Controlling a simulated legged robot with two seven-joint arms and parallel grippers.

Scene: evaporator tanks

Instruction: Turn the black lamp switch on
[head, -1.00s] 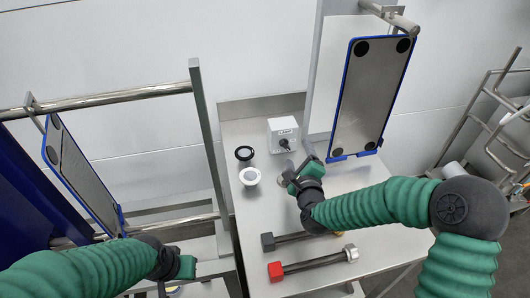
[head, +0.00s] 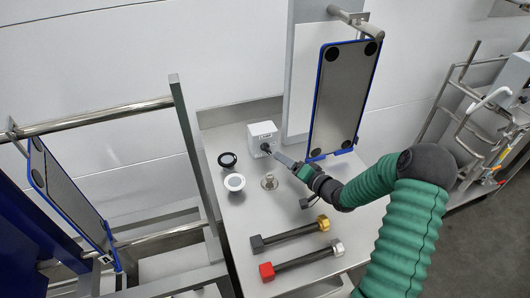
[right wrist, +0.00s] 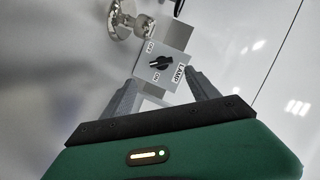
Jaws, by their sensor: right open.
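The black lamp switch (head: 265,147) is a knob on the front of a small white box (head: 259,131) on the steel table. In the right wrist view the black switch (right wrist: 160,62) sits on a grey plate marked LAMP, OFF and ON; its pointer lies crosswise, and I cannot tell which mark it selects. My right gripper (head: 275,153) points at the box with its fingertips close to the switch. In the right wrist view the open fingers of my right gripper (right wrist: 166,85) stand either side of the plate's lower part, with the knob just beyond them. Contact is unclear. My left gripper is out of view.
Two bars, one with a red end (head: 267,271), lie in front. A blue-edged panel (head: 340,95) stands right of my gripper.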

